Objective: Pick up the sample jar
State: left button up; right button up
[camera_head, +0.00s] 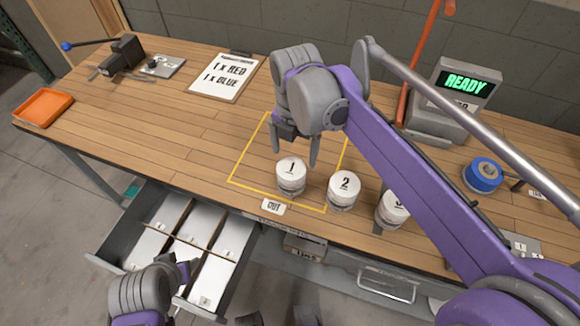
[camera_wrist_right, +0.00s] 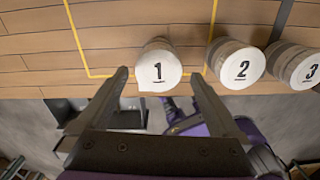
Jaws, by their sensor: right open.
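Three white-lidded jars numbered 1, 2 and 3 stand near the front edge of the wooden bench. Jar 1 (camera_head: 291,176) stands at the front of the yellow outlined square; it also shows in the right wrist view (camera_wrist_right: 158,68). Jar 2 (camera_head: 343,190) is just right of it, and jar 3 (camera_head: 392,209) is partly hidden behind my right arm. My right gripper (camera_head: 295,156) is open and empty, above and behind jar 1; in its wrist view jar 1 lies between and beyond the fingertips (camera_wrist_right: 160,76). My left gripper (camera_head: 185,285) is low at the front, by the open drawer.
A drawer (camera_head: 110,262) with divided compartments is pulled out at the front left. An orange tray (camera_head: 43,107), a clipboard reading 1 x RED, 1 x BLUE (camera_head: 226,77), a READY machine (camera_head: 440,123) and a blue roll (camera_head: 483,174) are on the bench. The left middle is clear.

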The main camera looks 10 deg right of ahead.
aim_at(294, 167)
jog(key=f, duration=0.4)
jog(key=shift+s+a, duration=0.1)
jog(key=shift+s, duration=0.15)
jog(key=shift+s+a+f+b, duration=0.1)
jog(key=shift+a+f+b, duration=0.1)
jog(key=shift+f, duration=1.25)
jog(key=shift+a+f+b, duration=0.1)
jog(key=shift+f+b, duration=0.05)
jog(key=shift+f, duration=1.3)
jog(key=shift+r, duration=0.1)
jog(key=c, duration=1.3)
